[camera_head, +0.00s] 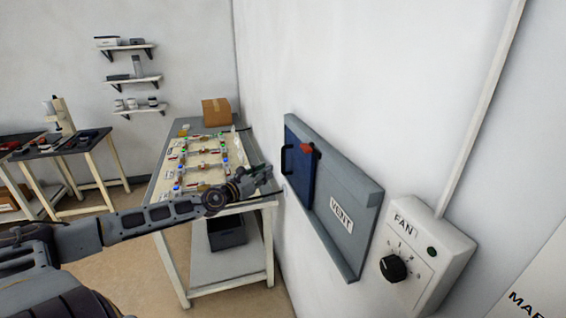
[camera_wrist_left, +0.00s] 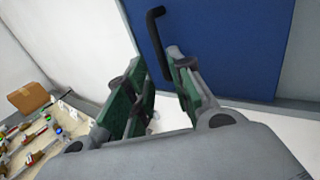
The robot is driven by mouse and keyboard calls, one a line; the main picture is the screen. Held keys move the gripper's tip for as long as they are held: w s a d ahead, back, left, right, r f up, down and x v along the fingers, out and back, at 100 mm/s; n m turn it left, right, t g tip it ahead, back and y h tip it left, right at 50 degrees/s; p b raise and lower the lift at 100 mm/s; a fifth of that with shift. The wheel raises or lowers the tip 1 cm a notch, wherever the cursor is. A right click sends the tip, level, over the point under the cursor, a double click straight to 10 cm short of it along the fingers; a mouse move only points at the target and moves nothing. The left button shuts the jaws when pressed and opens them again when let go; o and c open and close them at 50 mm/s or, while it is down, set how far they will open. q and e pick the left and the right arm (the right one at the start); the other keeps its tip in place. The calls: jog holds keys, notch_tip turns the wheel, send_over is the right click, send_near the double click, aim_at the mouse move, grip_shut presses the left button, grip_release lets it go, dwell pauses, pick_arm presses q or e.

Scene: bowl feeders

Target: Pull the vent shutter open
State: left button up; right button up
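The vent shutter is a dark blue panel (camera_head: 299,172) at the left part of a grey frame (camera_head: 352,243) on the wall. The blue panel also fills the upper right of the left wrist view (camera_wrist_left: 225,45). A black bar handle (camera_head: 286,160) stands out from the panel's left side; it also shows in the left wrist view (camera_wrist_left: 155,35). My left gripper (camera_head: 262,178) is left of the handle and a little below it. In the left wrist view its fingers (camera_wrist_left: 153,80) are apart and empty, with the handle beyond and close to the right finger. My right gripper is in no view.
A fan control box (camera_head: 430,255) with a black knob is mounted right of the frame. A workbench (camera_head: 228,207) with parts and a cardboard box (camera_head: 216,112) stands behind my left arm. Wall shelves hang farther back.

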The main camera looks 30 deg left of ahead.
aim_at(283, 171)
pick_arm(q)
jog(key=shift+w+a, duration=0.1)
jog(key=shift+w, duration=0.7)
jog(key=shift+w+d+r+p, duration=0.1)
jog(key=shift+w+d+p, duration=0.15)
jog(key=shift+w, duration=0.4)
jog(key=shift+w+d+p, duration=0.25)
jog(key=shift+w+p, duration=0.45)
jog(key=shift+w, duration=1.4)
jog(key=shift+w+d+p, duration=0.2)
jog(key=shift+w+p, duration=0.5)
jog(key=shift+w, duration=1.4)
grip_shut()
